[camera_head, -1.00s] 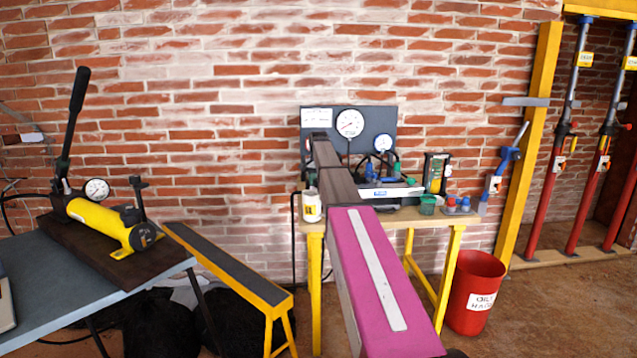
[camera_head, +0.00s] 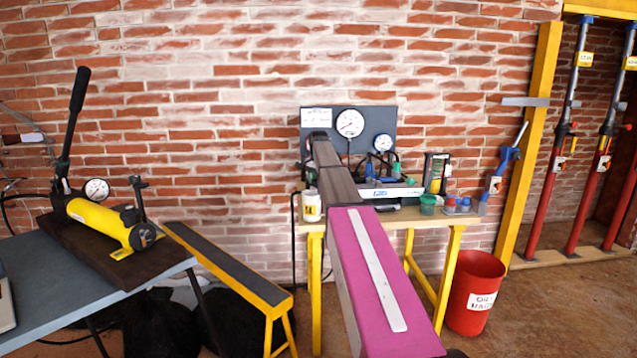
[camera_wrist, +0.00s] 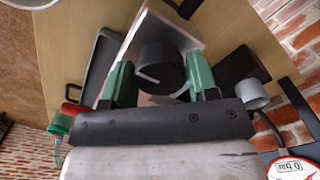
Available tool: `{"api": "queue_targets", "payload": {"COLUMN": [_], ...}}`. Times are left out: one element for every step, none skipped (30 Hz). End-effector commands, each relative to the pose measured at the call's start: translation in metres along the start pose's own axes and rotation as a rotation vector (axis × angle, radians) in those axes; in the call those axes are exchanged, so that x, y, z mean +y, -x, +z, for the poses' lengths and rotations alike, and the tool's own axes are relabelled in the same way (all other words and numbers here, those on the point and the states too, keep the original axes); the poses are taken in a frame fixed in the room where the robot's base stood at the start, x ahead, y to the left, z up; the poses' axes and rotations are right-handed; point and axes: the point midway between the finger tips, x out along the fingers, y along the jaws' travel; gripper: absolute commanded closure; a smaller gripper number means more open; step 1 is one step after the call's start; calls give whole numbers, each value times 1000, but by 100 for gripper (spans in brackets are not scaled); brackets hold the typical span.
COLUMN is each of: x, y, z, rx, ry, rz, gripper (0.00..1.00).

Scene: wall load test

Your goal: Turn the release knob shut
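A black round knob (camera_wrist: 161,67) sits in front of a pale grey block (camera_wrist: 165,28) over the wooden bench in the wrist view. My gripper (camera_wrist: 160,80) has one green finger on each side of the knob. The fingers are apart, with narrow gaps showing between them and the knob. In the head view my pink and brown arm reaches toward the bench and hides the knob and most of the gripper. I cannot tell the knob's turned position.
The wooden bench (camera_head: 425,217) stands against the brick wall, with a large gauge (camera_head: 350,123), white jar (camera_head: 312,206) and green cup (camera_head: 428,205). A yellow hand pump (camera_head: 105,222) lies on the left table. A red bin (camera_head: 473,292) stands right of the bench.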

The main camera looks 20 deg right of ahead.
Motion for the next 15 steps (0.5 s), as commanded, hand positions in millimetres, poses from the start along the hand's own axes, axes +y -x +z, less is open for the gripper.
{"api": "queue_targets", "payload": {"x": [0,0,0,0,0,0,0,0,0,0,0,0,0,0,0], "y": [0,0,0,0,0,0,0,0,0,0,2,4,6,9,14], "z": [0,0,0,0,0,0,0,0,0,0,0,0,0,0,0], "rx": [0,0,0,0,0,0,0,0,0,0,0,0,0,1,1], "ry": [0,0,0,1,1,1,1,1,1,2,2,2,2,2,2], "rz": [0,0,0,0,0,0,0,0,0,0,0,0,-1,-1,-1], "gripper": [29,26,26,26,26,26,26,26,26,26,26,26,26,26,26]}}
